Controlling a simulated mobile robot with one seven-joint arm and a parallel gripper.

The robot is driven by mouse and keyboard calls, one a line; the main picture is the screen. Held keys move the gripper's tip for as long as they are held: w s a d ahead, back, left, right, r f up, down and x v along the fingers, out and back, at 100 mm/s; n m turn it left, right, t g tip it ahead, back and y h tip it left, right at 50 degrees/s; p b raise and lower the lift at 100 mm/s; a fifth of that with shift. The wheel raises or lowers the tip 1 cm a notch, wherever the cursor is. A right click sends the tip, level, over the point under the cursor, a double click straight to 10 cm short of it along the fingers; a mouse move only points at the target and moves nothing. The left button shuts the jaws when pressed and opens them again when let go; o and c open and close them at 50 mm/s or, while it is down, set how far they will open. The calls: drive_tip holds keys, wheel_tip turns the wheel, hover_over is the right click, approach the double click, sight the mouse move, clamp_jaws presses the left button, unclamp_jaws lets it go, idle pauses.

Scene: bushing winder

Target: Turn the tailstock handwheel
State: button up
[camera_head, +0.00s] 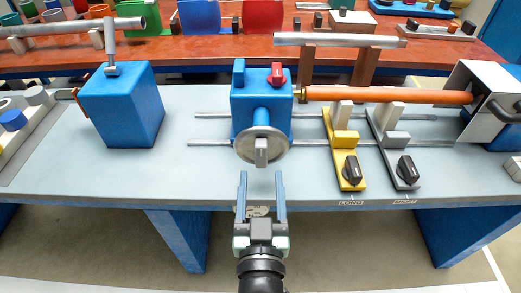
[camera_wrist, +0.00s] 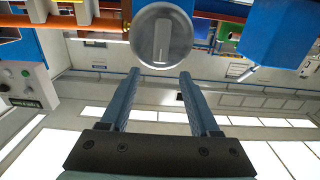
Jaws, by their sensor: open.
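The tailstock handwheel (camera_head: 250,156) is a round grey metal disc with a raised bar grip across its middle. It sits on the front of the blue tailstock block (camera_head: 250,112). The grip bar stands upright. In the wrist view the handwheel (camera_wrist: 161,38) shows at top centre, beyond the fingertips. My gripper (camera_head: 262,176) is open and empty, just in front of the handwheel and a little lower, pointing at it. It also shows in the wrist view (camera_wrist: 158,78). The fingers appear apart from the wheel and its bar.
A copper-coloured rod (camera_head: 390,95) runs right from the tailstock. Yellow (camera_head: 343,135) and grey (camera_head: 391,135) supports with black knobs stand on rails to the right. A blue block with a lever (camera_head: 122,105) stands to the left. The bench top (camera_head: 90,178) in front is clear.

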sight(262, 150)
drive_tip(key=w, duration=0.7)
drive_tip(key=shift+w, duration=0.25)
drive_tip(key=shift+c, duration=0.3)
clamp_jaws()
